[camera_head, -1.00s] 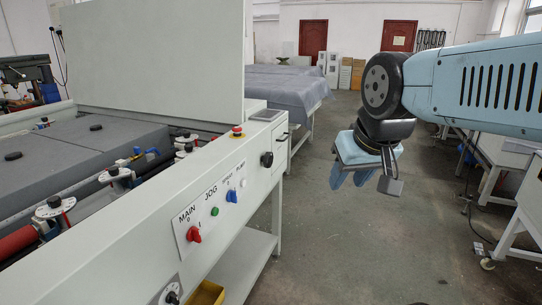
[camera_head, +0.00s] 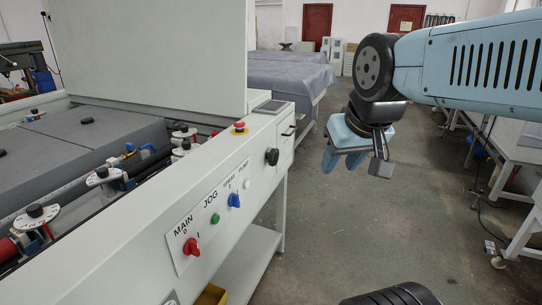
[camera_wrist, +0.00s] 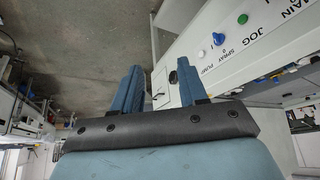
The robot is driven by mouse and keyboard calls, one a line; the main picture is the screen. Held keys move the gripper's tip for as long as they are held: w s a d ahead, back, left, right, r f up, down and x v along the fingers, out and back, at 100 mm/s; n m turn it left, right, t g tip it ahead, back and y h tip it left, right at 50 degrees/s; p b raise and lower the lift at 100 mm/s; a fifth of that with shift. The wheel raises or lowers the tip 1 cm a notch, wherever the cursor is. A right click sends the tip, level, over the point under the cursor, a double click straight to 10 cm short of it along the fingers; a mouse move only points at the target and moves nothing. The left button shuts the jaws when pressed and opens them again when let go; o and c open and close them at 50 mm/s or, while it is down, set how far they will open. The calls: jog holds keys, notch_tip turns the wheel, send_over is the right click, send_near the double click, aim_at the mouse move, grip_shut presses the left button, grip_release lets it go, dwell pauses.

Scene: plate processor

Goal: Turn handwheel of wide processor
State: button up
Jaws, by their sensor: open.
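The wide processor (camera_head: 150,225) is the long pale machine on the left in the head view. A black round knob (camera_head: 272,156), likely the handwheel, sits on its side panel near the far end. In the wrist view the knob (camera_wrist: 173,77) shows small on the panel, beyond the fingers and partly between them. My gripper (camera_head: 338,162) hangs in the air right of the knob, with its blue fingers pointing down-left. It is open and empty, clear of the machine. In the wrist view the two fingers (camera_wrist: 160,68) stand apart.
The panel carries a red main switch (camera_head: 191,247), a green button (camera_head: 215,218), a blue switch (camera_head: 234,200) and a red stop button (camera_head: 239,127). Covered tables (camera_head: 290,75) stand behind. The grey floor (camera_head: 350,230) beside the machine is clear. A white frame (camera_head: 520,235) stands right.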

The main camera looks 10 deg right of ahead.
jog(key=shift+o, duration=0.4)
jog(key=shift+o, duration=1.6)
jog(key=shift+w+a+f, duration=0.1)
jog(key=shift+w+a, duration=0.1)
jog(key=shift+w, duration=0.15)
jog(key=o, duration=0.7)
jog(key=w+a+f+m+g+y, duration=0.1)
jog(key=w, duration=0.2)
jog(key=w+a+f+m+g+y, duration=0.1)
jog(key=w+f, duration=0.1)
jog(key=w, duration=0.2)
jog(key=w+a+f+m+g+y, duration=0.1)
jog(key=w+f+m, duration=0.1)
jog(key=w, duration=0.1)
jog(key=shift+w+a+g, duration=0.15)
jog(key=shift+a+g, duration=0.15)
jog(key=m+t+y, duration=0.9)
jog(key=m+y, duration=0.3)
jog(key=m, duration=0.6)
send_near(276, 157)
jog(key=x, duration=1)
jog(key=shift+w, duration=0.3)
